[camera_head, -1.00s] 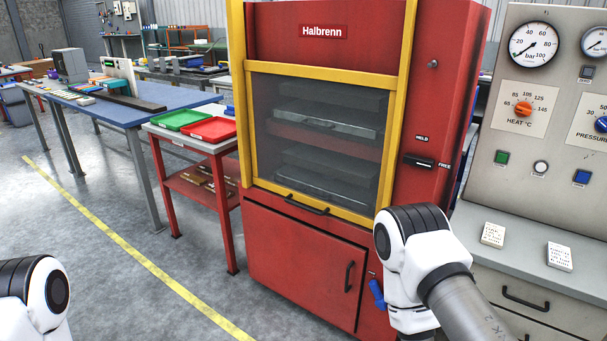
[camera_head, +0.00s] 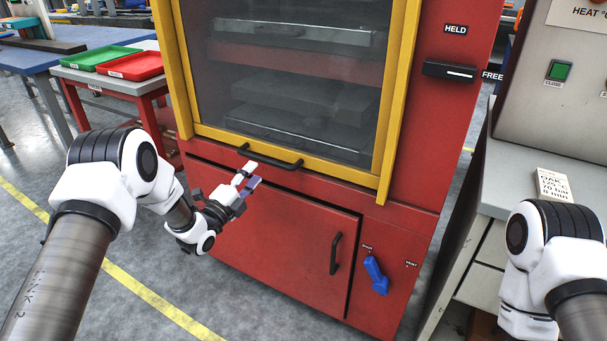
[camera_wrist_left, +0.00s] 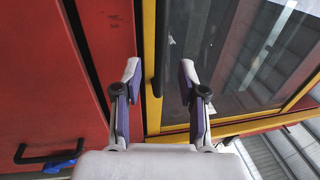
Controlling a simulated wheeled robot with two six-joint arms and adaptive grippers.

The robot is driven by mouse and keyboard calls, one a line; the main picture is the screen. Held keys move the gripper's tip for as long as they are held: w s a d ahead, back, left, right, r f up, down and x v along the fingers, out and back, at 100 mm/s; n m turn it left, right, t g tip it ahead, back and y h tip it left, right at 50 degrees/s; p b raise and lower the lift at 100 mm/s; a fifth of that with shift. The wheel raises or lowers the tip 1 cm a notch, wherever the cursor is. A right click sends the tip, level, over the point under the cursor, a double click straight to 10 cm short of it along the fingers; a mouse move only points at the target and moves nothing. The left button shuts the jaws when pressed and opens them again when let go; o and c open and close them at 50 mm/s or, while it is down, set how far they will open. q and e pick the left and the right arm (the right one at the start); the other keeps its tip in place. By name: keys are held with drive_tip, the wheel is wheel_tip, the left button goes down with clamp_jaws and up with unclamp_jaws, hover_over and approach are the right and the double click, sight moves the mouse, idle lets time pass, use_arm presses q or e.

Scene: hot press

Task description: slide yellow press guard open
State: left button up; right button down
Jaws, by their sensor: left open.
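The yellow press guard (camera_head: 330,173) is a yellow frame around a dark see-through pane, down over the front of the red press. Its black bar handle (camera_head: 270,157) runs along the bottom rail. My left gripper (camera_head: 246,179) is open and empty, just below and in front of the handle. In the left wrist view, the handle (camera_wrist_left: 158,45) appears between the two open fingertips (camera_wrist_left: 158,75); no contact shows, and the depth gap is hard to tell. My right arm shows at the lower right, but its gripper is out of view.
A black latch (camera_head: 448,70) sits between HELD and FREE labels. A lower door handle (camera_head: 335,254) and blue valve lever (camera_head: 376,275) are below. A side table with green (camera_head: 103,57) and red trays (camera_head: 131,67) stands left; a grey console counter (camera_head: 495,180) stands right.

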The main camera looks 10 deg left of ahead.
sight(263, 158)
use_arm(q)
drive_tip(key=b+x, duration=0.2)
drive_tip(key=x, duration=0.4)
drive_tip(key=shift+w, duration=0.3)
drive_tip(key=shift+a+r, duration=0.1)
clamp_jaws()
use_arm(e)
drive_tip(key=f, duration=0.3)
drive_tip(key=shift+s+f, duration=0.15)
drive_tip(key=shift+s, duration=0.2)
